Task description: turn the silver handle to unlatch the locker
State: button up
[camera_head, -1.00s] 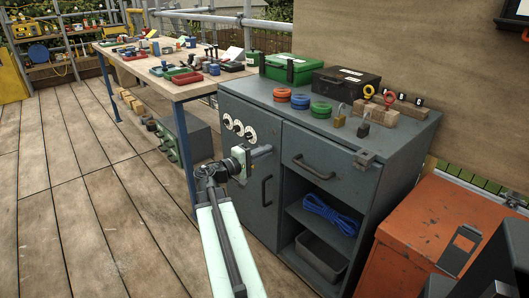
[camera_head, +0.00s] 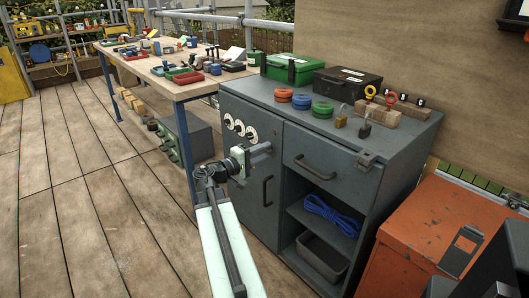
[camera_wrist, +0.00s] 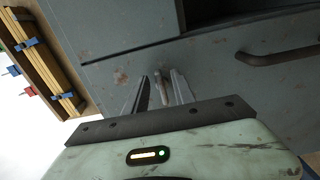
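The locker is a dark grey cabinet (camera_head: 375,187) with a closed door (camera_head: 252,183) on its left part. My gripper (camera_head: 262,149) is at the upper part of the door, to the right of the dials. In the wrist view my gripper (camera_wrist: 161,95) has its two fingers apart, with a small greyish lever, seemingly the silver handle (camera_wrist: 162,88), between them. I cannot tell whether the fingers touch it. My gripper hides the handle in the head view.
A drawer (camera_head: 321,167) and open shelves with blue rope (camera_head: 332,214) are right of the door. Padlocks, tape rolls (camera_head: 301,101) and boxes stand on top. A workbench (camera_head: 190,88) is behind left, an orange cabinet (camera_head: 430,228) at right. The left floor is clear.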

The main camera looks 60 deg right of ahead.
jog(key=v, duration=0.7)
jog(key=shift+a, duration=0.25)
jog(key=shift+w, duration=0.1)
